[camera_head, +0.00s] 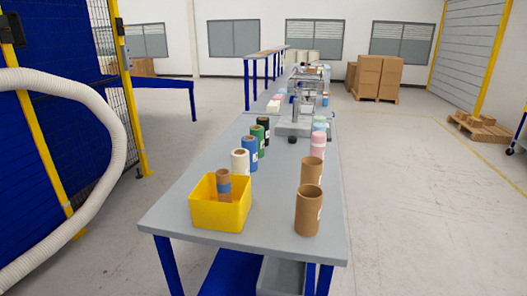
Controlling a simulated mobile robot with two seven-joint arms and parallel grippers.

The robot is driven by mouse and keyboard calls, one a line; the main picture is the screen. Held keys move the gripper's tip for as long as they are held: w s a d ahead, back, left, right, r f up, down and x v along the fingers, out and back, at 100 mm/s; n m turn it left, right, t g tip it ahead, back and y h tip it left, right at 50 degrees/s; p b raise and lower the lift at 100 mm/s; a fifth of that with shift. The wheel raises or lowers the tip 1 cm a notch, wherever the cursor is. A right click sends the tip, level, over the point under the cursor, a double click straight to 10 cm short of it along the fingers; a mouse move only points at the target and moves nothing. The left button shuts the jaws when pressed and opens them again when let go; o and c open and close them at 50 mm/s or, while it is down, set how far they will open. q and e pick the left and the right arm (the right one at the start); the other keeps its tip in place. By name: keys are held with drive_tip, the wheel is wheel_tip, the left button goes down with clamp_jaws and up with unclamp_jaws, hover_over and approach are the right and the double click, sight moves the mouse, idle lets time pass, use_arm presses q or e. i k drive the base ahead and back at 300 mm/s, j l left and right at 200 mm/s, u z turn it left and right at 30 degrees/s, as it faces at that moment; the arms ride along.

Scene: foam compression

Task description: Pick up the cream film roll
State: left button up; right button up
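The cream film roll (240,162) stands upright on the grey table, on its left side. It is just behind the yellow bin (221,213) and in front of the blue roll (250,153). Its lower front edge is close to the bin's back rim; I cannot tell whether they touch. Neither of my grippers is in view.
A green roll (258,138) and a black roll (264,128) stand behind the blue one. A small brown-and-blue roll (224,190) stands in the bin. The table's middle strip is clear.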

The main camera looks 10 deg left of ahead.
sight(239, 157)
drive_tip(key=i+j, duration=0.15)
drive_tip(key=j, duration=0.25)
drive_tip(key=i+j, duration=0.1)
drive_tip(key=j, duration=0.3)
drive_tip(key=i+j, duration=0.15)
drive_tip(key=j, duration=0.25)
drive_tip(key=i+j, duration=0.1)
drive_tip(key=j, duration=0.25)
drive_tip(key=i+j+z, duration=0.1)
drive_tip(key=j, duration=0.3)
drive_tip(key=i+j, duration=0.15)
drive_tip(key=j, duration=0.25)
drive_tip(key=i+j, duration=0.1)
drive_tip(key=j, duration=0.3)
drive_tip(key=i+j, duration=0.1)
drive_tip(key=j, duration=0.3)
